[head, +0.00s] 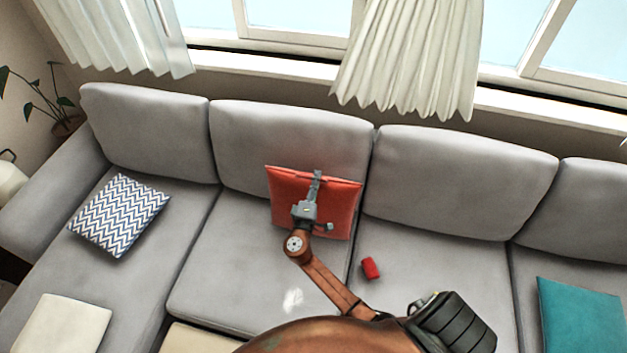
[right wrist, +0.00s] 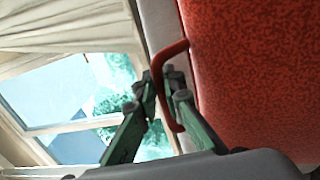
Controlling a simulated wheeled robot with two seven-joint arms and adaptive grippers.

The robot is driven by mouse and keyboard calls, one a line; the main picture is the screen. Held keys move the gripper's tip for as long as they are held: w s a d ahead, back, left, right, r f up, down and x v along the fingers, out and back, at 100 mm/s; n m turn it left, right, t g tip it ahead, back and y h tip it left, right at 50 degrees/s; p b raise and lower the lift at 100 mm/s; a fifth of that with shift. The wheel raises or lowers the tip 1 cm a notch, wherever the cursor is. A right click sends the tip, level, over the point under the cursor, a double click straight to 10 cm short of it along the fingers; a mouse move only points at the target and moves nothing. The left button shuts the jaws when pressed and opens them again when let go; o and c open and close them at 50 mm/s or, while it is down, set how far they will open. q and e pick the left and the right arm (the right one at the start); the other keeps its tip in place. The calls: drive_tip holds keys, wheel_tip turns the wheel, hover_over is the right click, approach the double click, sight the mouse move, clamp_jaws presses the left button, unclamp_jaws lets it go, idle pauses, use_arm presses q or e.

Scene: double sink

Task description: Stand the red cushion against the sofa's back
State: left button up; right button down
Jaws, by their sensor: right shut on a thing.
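The red cushion (head: 285,202) is at the backrest (head: 290,130) of the second sofa section from the left in the head view. It looks upright, facing me, with its lower edge by the seat (head: 240,260); whether it touches the backrest or seat is unclear. My right gripper (head: 317,176) is in front of it at its upper edge. In the right wrist view, the fingers (right wrist: 163,84) are closed on a thin red handle loop (right wrist: 180,47) at the edge of the cushion (right wrist: 255,75). My left gripper is not in view.
A small red object (head: 371,268) lies on the seat right of the cushion. A zigzag-patterned cushion (head: 118,214), a cream cushion (head: 65,326) and a teal cushion (head: 580,315) lie on the sofa. Curtains (head: 410,60) hang behind the backrest.

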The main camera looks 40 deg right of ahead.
drive_tip(key=shift+w+d, duration=0.1)
idle(0.3)
drive_tip(key=c, duration=2)
unclamp_jaws()
drive_tip(key=shift+o, duration=0.2)
drive_tip(key=shift+f, duration=0.1)
drive_tip(key=v, duration=1.2)
